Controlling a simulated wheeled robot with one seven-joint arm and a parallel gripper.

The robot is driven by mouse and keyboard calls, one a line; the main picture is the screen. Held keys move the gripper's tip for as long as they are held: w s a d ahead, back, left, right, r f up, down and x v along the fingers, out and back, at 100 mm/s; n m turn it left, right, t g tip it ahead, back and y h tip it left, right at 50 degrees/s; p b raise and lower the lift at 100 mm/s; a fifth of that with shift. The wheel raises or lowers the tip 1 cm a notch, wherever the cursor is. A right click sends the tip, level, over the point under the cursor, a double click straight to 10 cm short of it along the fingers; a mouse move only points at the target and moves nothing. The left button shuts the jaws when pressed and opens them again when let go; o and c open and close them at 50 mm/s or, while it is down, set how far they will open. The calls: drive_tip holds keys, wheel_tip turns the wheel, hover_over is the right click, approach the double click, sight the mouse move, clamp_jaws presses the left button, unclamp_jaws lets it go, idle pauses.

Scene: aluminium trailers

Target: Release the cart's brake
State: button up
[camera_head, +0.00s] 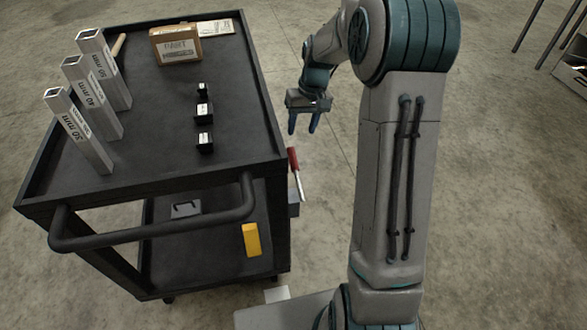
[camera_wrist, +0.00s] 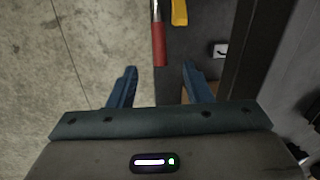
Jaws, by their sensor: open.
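The black cart (camera_head: 258,152) stands at the left in the head view, with a push handle at its near end. A lever with a red grip (camera_head: 293,160) and a metal shank is on the cart's right side. In the wrist view the red grip (camera_wrist: 158,42) lies ahead of the fingertips, roughly in line with the gap between them. My gripper (camera_head: 305,130) is beside the cart's right edge, fingers pointing down, open and empty. Its two blue fingers (camera_wrist: 158,72) show apart in the wrist view, and I see no contact with the lever. The lever's lower mount is partly hidden.
On the cart's top stand several labelled metal tubes (camera_head: 80,130), small black blocks (camera_head: 204,112) and a cardboard box (camera_head: 176,45). A yellow block (camera_head: 251,240) is on the lower shelf. Concrete floor (camera_head: 325,190) is clear between cart and arm.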

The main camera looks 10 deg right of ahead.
sight(295, 160)
drive_tip(key=a+f, duration=0.1)
drive_tip(key=f, duration=0.3)
drive_tip(key=f+b, duration=0.1)
drive_tip(key=f, duration=0.4)
drive_tip(key=a+f+b, duration=0.1)
drive_tip(key=f, duration=0.4)
drive_tip(key=shift+s+a+f, duration=0.1)
drive_tip(key=shift+a+f, duration=0.15)
drive_tip(key=shift+a, duration=0.05)
drive_tip(key=shift+c, duration=0.4)
clamp_jaws()
drive_tip(key=shift+d, duration=0.1)
